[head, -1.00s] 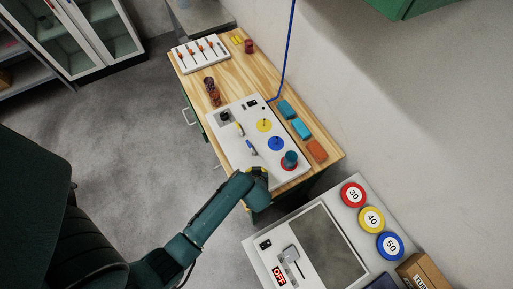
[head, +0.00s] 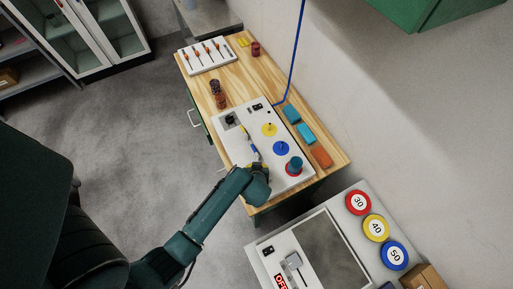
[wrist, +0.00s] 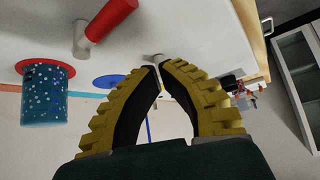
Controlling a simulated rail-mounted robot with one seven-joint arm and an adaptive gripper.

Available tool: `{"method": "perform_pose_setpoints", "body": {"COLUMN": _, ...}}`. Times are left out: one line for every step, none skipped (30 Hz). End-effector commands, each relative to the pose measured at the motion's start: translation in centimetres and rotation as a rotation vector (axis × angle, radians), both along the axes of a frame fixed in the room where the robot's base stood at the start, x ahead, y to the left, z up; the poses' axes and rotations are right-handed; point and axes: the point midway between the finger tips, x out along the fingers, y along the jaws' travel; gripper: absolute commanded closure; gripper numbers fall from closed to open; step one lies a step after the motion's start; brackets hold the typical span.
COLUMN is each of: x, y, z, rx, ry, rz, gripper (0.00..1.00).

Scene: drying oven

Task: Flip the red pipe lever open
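The red pipe lever (wrist: 112,18) shows at the top of the wrist view. It has a red handle joined to a pale post on the white panel (wrist: 190,35). My gripper (wrist: 159,67) has its yellow-and-black fingers brought together at the tips, with no object clearly seen between them. The red lever is up and to the left of the fingertips, apart from them. A small pale post (wrist: 153,57) lies just beyond the tips. In the head view my gripper (head: 257,172) is over the lower left part of the panel; my arm seems to hide the red lever there.
A speckled teal cup (wrist: 45,95) stands on a red disc (wrist: 38,67). Yellow (head: 269,130) and blue (head: 281,148) discs are on the panel. A yellow lever (head: 244,132) is near its left side. Teal and orange blocks (head: 321,157) lie along the wall side.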

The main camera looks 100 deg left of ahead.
Motion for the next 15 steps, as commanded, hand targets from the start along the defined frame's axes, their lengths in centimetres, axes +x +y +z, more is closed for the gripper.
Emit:
{"method": "perform_pose_setpoints", "body": {"x": 0.6, "y": -0.9, "z": 0.9, "rx": -0.002, "ry": 0.001, "rz": -0.008, "gripper": 1.0}}
{"method": "perform_pose_setpoints", "body": {"x": 0.9, "y": -1.3, "z": 1.4, "rx": -0.002, "ry": 0.002, "rz": -0.007, "gripper": 1.0}}
{"method": "perform_pose_setpoints", "body": {"x": 1.2, "y": -1.8, "z": 2.2, "rx": -0.002, "ry": 0.002, "rz": -0.007, "gripper": 1.0}}
{"method": "perform_pose_setpoints", "body": {"x": 1.5, "y": -2.1, "z": 2.8, "rx": -0.001, "ry": 0.003, "rz": -0.007, "gripper": 1.0}}
{"method": "perform_pose_setpoints", "body": {"x": 1.7, "y": -2.4, "z": 3.3, "rx": -0.001, "ry": 0.002, "rz": -0.007, "gripper": 1.0}}
{"method": "perform_pose_setpoints", "body": {"x": 2.0, "y": -2.8, "z": 3.9, "rx": -0.001, "ry": 0.001, "rz": -0.006, "gripper": 1.0}}
{"method": "perform_pose_setpoints", "body": {"x": 2.2, "y": -3.1, "z": 4.4, "rx": -0.001, "ry": 0.0, "rz": -0.005, "gripper": 1.0}}
{"method": "perform_pose_setpoints", "body": {"x": 2.4, "y": -3.3, "z": 4.7, "rx": -0.001, "ry": 0.001, "rz": -0.005, "gripper": 1.0}}
{"method": "perform_pose_setpoints", "body": {"x": 2.6, "y": -3.6, "z": 5.1, "rx": -0.001, "ry": 0.002, "rz": -0.005, "gripper": 1.0}}
{"method": "perform_pose_setpoints", "body": {"x": 2.7, "y": -3.7, "z": 5.4, "rx": -0.001, "ry": 0.002, "rz": -0.004, "gripper": 1.0}}
{"method": "perform_pose_setpoints", "body": {"x": 2.8, "y": -3.8, "z": 5.6, "rx": -0.001, "ry": 0.002, "rz": -0.002, "gripper": 1.0}}
{"method": "perform_pose_setpoints", "body": {"x": 2.9, "y": -4.0, "z": 5.8, "rx": -0.001, "ry": 0.002, "rz": -0.002, "gripper": 1.0}}
{"method": "perform_pose_setpoints", "body": {"x": 2.9, "y": -4.0, "z": 5.9, "rx": -0.001, "ry": 0.002, "rz": -0.001, "gripper": 1.0}}
{"method": "perform_pose_setpoints", "body": {"x": 2.9, "y": -4.1, "z": 6.0, "rx": -0.001, "ry": 0.002, "rz": -0.001, "gripper": 1.0}}
{"method": "perform_pose_setpoints", "body": {"x": 2.9, "y": -4.1, "z": 6.0, "rx": -0.001, "ry": 0.002, "rz": 0.0, "gripper": 1.0}}
